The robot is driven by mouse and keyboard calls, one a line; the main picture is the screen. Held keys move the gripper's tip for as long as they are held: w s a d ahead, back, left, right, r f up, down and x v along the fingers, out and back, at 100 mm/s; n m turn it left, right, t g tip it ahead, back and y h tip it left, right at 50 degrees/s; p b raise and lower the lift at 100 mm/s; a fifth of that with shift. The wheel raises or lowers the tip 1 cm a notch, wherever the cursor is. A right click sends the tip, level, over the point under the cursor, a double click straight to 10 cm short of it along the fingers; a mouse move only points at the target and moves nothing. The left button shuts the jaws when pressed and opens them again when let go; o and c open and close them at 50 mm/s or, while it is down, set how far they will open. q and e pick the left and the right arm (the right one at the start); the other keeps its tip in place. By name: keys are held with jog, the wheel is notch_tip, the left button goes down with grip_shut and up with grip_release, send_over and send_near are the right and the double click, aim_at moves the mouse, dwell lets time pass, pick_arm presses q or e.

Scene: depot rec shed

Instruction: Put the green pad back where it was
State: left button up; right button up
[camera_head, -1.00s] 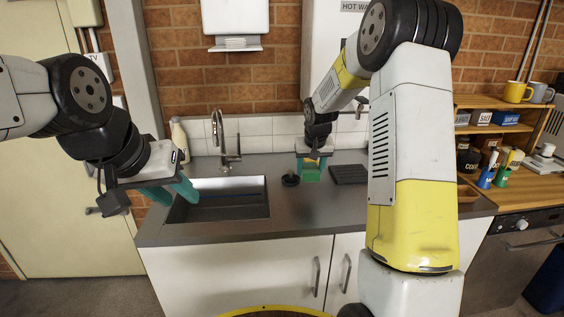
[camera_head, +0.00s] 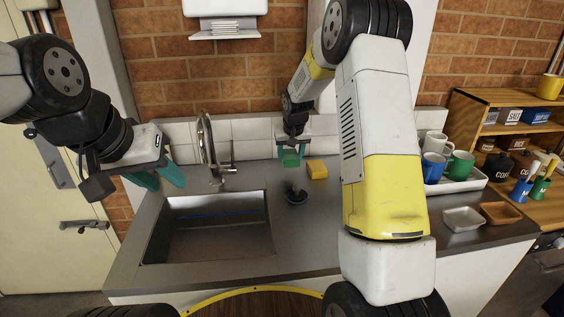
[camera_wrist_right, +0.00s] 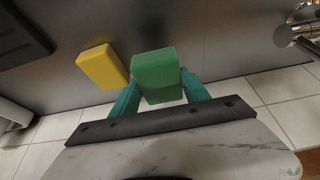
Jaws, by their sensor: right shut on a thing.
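The green pad (camera_head: 291,158) is between the fingers of my right gripper (camera_head: 291,151), behind the sink's right side near the tiled wall. In the right wrist view the green pad (camera_wrist_right: 156,72) is a rounded block, with a teal finger of my right gripper (camera_wrist_right: 161,84) on either side. A yellow pad (camera_head: 317,169) lies on the counter just right of it; it also shows in the wrist view (camera_wrist_right: 102,66), apart from the green one. I cannot tell whether the green pad touches the counter. My left gripper (camera_head: 158,178) is open and empty, left of the sink.
The sink (camera_head: 215,225) and its tap (camera_head: 207,150) are left of the green pad. A small dark round object (camera_head: 296,196) stands in front of it. Mugs on a white tray (camera_head: 465,181) are at the right.

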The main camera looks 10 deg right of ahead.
aim_at(290, 176)
jog(key=shift+f, duration=2.6)
jog(key=o, duration=1.3)
jog(key=shift+f, duration=0.15)
jog(key=s+f+v, duration=0.1)
jog(key=s+v, duration=0.2)
jog(key=v, duration=1.8)
jog(key=s+r, duration=0.2)
jog(key=s, duration=0.7)
jog(key=s+r+t+y, duration=0.1)
jog(key=s+r, duration=0.1)
jog(key=s, duration=0.7)
jog(key=s+r+y, duration=0.1)
jog(key=s+r, duration=0.1)
jog(key=s, duration=0.7)
jog(key=shift+s+a+r+n+t, duration=0.1)
jog(key=shift+s+a+n+t, duration=0.2)
jog(key=shift+a+t, duration=0.1)
